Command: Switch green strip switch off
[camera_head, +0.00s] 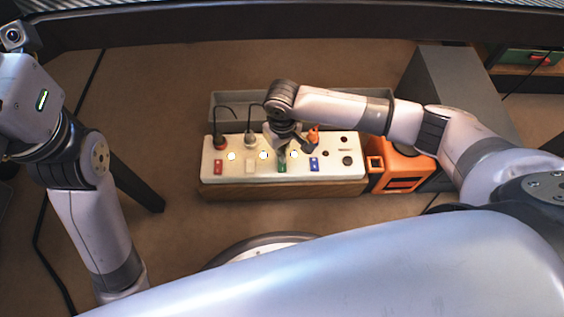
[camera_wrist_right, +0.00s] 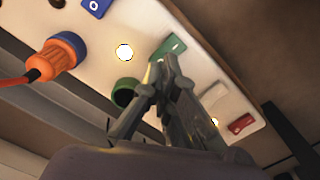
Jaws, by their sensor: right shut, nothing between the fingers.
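The green switch (camera_head: 282,166) sits in the front row of a white power strip (camera_head: 340,172), between the white switch (camera_head: 250,168) and the blue switch (camera_head: 314,163). My right gripper (camera_head: 281,150) is shut and empty, pointing down over the strip just behind the green switch. In the right wrist view the green switch (camera_wrist_right: 169,47) shows just beyond the closed fingertips (camera_wrist_right: 158,70), which partly overlap it; I cannot tell whether they touch. A white light (camera_wrist_right: 124,52) beside it is lit. My left arm is at the left; its gripper is not clearly visible.
The red switch (camera_head: 218,166) is at the strip's left end. A grey tray (camera_head: 225,101) lies behind; an orange box (camera_head: 400,170) stands right.

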